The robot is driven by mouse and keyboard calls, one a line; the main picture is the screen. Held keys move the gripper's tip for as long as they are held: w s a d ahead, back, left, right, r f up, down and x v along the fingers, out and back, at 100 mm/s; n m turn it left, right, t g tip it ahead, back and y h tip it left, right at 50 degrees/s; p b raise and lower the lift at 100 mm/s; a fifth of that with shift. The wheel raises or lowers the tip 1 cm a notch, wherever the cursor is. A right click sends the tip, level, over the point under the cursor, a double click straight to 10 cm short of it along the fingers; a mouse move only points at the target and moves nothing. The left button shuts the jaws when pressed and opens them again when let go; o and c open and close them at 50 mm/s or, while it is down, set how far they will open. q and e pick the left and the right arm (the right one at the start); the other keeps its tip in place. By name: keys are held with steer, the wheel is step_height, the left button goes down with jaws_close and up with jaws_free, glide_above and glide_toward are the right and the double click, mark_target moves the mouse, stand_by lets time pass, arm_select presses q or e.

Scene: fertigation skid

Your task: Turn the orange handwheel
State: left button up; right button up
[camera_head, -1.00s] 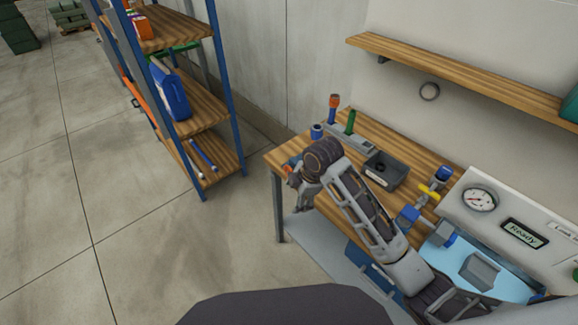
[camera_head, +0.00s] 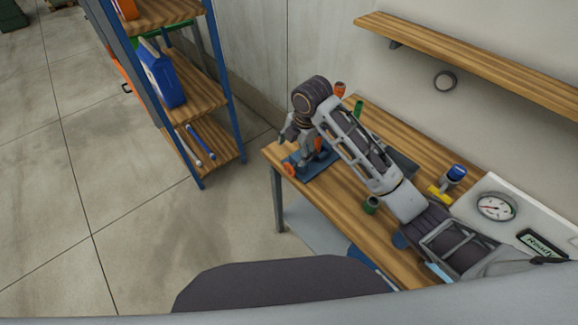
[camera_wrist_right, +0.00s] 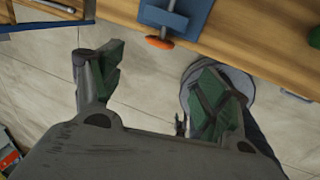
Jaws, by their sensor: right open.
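The orange handwheel (camera_wrist_right: 158,42) sits at the front of a blue fixture (camera_wrist_right: 178,14) at the table's edge in the right wrist view. In the head view the handwheel (camera_head: 289,169) is a small orange spot at the table's left end, by the blue plate, just below my right gripper (camera_head: 294,136). In the right wrist view my right gripper (camera_wrist_right: 156,74) is open and empty, its green-padded fingers wide apart. The wheel lies beyond the fingertips, roughly between them sideways, and apart from them. My left gripper is not in view.
A blue-framed shelf rack (camera_head: 222,85) stands left. A wall shelf (camera_head: 480,62) hangs behind. Floor is clear left of the table.

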mark_target(289, 166)
arm_select(q)
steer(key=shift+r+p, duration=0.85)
steer(key=shift+p, duration=0.05)
arm_select(e)
steer(key=shift+x, duration=7)
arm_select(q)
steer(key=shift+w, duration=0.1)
arm_select(e)
steer(key=c, duration=1)
